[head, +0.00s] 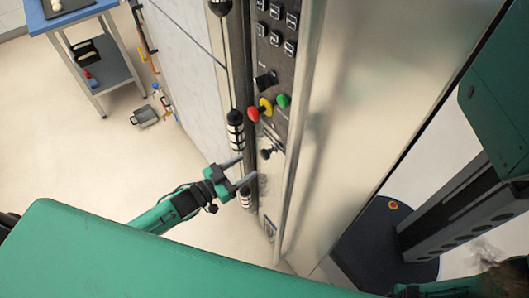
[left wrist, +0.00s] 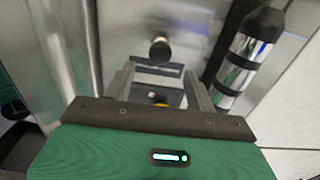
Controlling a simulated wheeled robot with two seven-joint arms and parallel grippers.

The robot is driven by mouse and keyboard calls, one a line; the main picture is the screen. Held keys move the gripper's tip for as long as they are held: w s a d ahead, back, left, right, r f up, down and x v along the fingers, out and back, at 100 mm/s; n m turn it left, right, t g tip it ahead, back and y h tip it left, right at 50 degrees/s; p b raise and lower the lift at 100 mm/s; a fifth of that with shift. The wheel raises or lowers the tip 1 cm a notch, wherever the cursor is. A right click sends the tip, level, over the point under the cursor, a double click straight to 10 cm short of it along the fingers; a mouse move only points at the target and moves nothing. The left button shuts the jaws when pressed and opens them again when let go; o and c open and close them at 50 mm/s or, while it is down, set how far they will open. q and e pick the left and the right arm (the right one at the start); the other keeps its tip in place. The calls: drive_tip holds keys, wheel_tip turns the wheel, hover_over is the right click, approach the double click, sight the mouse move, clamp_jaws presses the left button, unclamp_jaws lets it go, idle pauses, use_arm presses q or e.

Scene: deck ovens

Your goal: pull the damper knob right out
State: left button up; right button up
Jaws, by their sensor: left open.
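The damper knob is most likely the small black knob (head: 267,153) low on the narrow dark control panel, below the coloured buttons. A dark round knob also shows in the left wrist view (left wrist: 160,50), beyond my fingertips and roughly centred between them. My left gripper (head: 243,170) is open, with its two fingers pointing right toward the panel just left of the knob. Nothing shows between the fingers, and the knob looks apart from them. My right gripper is not in view.
Red (head: 253,114), yellow (head: 265,105) and green (head: 283,101) buttons and a black rotary knob (head: 266,80) sit above. A black-and-silver cylindrical handle (head: 235,130) stands close left of the panel. A steel oven side (head: 365,90) rises right.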

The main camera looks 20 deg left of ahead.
sight(262, 156)
use_arm(q)
drive_tip(key=p+x, duration=0.1)
drive_tip(key=x, duration=0.7)
drive_tip(key=shift+w+d+p, duration=0.15)
drive_tip(key=shift+w+p, duration=0.1)
drive_tip(key=shift+p, duration=0.1)
clamp_jaws()
drive_tip(key=p+v, duration=0.1)
drive_tip(key=v, duration=0.4)
drive_tip(key=shift+s, duration=0.2)
drive_tip(key=shift+f, duration=0.1)
drive_tip(key=shift+c, duration=1.7)
unclamp_jaws()
drive_tip(key=o, duration=0.3)
drive_tip(key=shift+o, duration=0.2)
drive_tip(key=shift+s+a, duration=0.1)
drive_tip(key=shift+a, duration=0.1)
